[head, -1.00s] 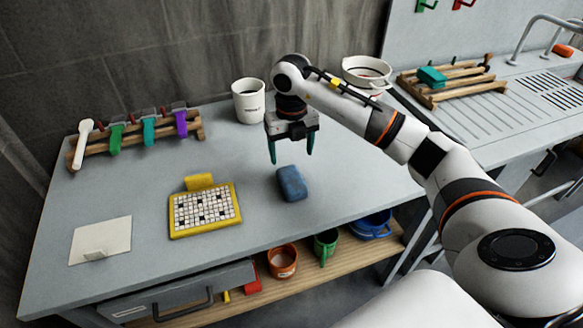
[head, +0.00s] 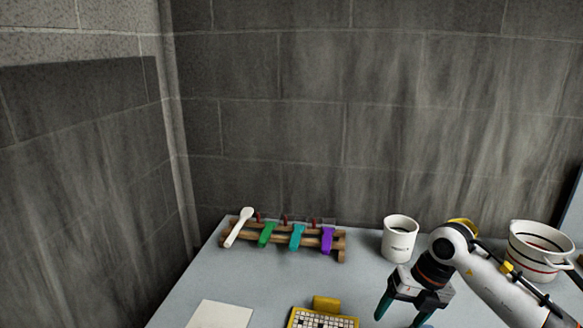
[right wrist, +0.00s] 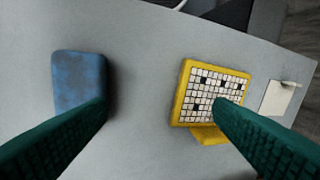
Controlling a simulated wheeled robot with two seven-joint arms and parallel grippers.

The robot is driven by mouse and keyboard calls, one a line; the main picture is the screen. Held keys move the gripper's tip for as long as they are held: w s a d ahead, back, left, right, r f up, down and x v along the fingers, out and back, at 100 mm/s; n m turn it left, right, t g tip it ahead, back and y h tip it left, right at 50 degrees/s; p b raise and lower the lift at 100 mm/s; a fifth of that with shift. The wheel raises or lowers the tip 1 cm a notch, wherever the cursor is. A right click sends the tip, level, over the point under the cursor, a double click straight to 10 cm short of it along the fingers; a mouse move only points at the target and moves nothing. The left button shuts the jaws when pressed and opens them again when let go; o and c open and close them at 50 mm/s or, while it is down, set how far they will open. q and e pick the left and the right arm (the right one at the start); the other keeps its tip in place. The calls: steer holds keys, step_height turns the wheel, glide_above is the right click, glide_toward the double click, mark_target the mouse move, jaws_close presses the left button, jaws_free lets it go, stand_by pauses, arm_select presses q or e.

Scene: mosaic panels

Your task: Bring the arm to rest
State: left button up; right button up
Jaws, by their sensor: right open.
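My right arm comes in from the lower right in the head view. Its gripper (head: 402,312) is open and empty above the grey table, in front of the white mug. In the right wrist view the two green fingers (right wrist: 160,108) stand wide apart with bare table between them. A blue block (right wrist: 80,80) lies on the table by the left finger. A yellow-framed mosaic panel (right wrist: 212,92) lies by the right finger; only its far part (head: 322,319) shows in the head view. My left gripper is not in view.
A wooden rack (head: 290,238) with several coloured-handled tools and a white one stands at the table's back. A white mug (head: 399,240) and a striped bowl (head: 540,248) stand to the right. A white card (head: 220,315) lies front left. A grey wall (head: 300,110) rises behind.

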steer(key=s+a+n+y, duration=0.15)
steer(key=a+y, duration=0.55)
steer(key=a, duration=0.7)
steer(key=s+a+r+m+t+y, duration=0.1)
steer(key=a+r+m+t+y, duration=0.1)
steer(key=r+m+t+y, duration=0.3)
steer(key=s+a+r+m+t+y, duration=0.1)
steer(key=a+r+m+t+y, duration=0.2)
steer(key=r+m+t, duration=0.3)
steer(key=w+d+f+m+t+h, duration=0.1)
steer(key=d+f+m+t+h, duration=0.3)
steer(key=d+m+t+h, duration=0.85)
steer(key=s+d+f+m+g+h, duration=0.35)
steer(key=f+m+g+h, duration=0.35)
steer(key=f+m+g, duration=0.25)
steer(key=s+a+f+m+g+y, duration=0.1)
steer(key=s+f+g, duration=0.5)
steer(key=s, duration=0.5)
steer(key=s+f+g+y, duration=0.1)
steer(key=s+f+g, duration=0.5)
steer(key=s, duration=0.4)
step_height(320, 180, down, 25)
steer(key=s+d+f+g, duration=0.1)
steer(key=s+d+f, duration=0.1)
steer(key=s+f, duration=1.5)
steer(key=shift+s+d+f+g+h, duration=0.25)
steer(key=shift+s+f+g+h, duration=0.15)
steer(key=shift+f, duration=0.1)
